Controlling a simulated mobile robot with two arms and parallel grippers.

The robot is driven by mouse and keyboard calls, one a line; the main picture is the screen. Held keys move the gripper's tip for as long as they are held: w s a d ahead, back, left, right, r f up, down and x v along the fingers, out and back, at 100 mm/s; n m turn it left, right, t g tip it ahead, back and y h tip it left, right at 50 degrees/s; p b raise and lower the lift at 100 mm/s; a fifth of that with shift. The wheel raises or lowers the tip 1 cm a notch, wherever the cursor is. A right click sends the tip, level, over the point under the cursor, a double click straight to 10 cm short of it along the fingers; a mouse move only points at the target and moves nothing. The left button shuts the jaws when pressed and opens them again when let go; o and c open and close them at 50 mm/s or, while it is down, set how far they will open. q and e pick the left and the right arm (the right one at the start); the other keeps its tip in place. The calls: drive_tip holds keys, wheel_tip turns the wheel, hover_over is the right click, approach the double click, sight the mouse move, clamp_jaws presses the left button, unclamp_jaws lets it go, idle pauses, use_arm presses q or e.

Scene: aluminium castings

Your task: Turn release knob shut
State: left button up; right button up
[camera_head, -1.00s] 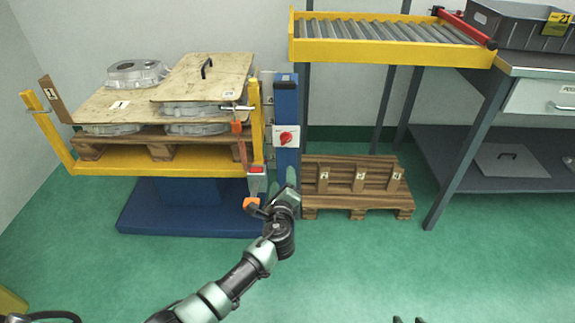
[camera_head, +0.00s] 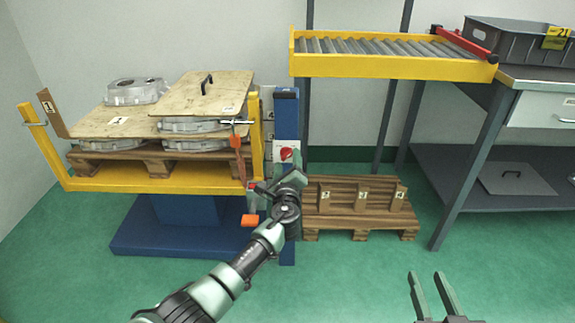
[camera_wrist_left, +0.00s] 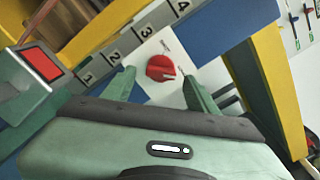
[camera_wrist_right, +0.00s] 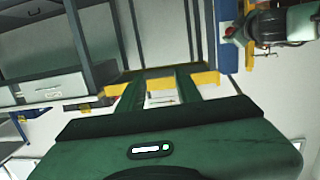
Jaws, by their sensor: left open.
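The red release knob (camera_head: 286,153) sits on a white plate on the blue column (camera_head: 286,112). In the left wrist view the knob (camera_wrist_left: 160,68) shows between and beyond my fingertips, on its white plate (camera_wrist_left: 172,47). My left gripper (camera_head: 298,160) is open just in front of the knob, its fingers (camera_wrist_left: 158,85) on either side of the knob in that view. Whether they touch it cannot be told. My right gripper (camera_head: 430,284) is open and empty above the floor, far from the knob; its fingers also show in the right wrist view (camera_wrist_right: 160,82).
The yellow lift platform (camera_head: 150,181) carries a pallet with castings and boards left of the column. A wooden pallet (camera_head: 358,222) with numbered blocks lies right of it. A roller conveyor (camera_head: 390,66) and a workbench (camera_head: 540,78) stand at the right. The front floor is clear.

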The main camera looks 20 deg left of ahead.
use_arm(q)
drive_tip(key=shift+w, duration=0.2)
use_arm(e)
drive_tip(key=shift+a+r+t, duration=0.1)
drive_tip(key=shift+r+t, duration=0.2)
drive_tip(key=shift+r, duration=0.15)
use_arm(q)
drive_tip(key=shift+c, duration=0.4)
clamp_jaws()
use_arm(e)
drive_tip(key=shift+w, duration=0.1)
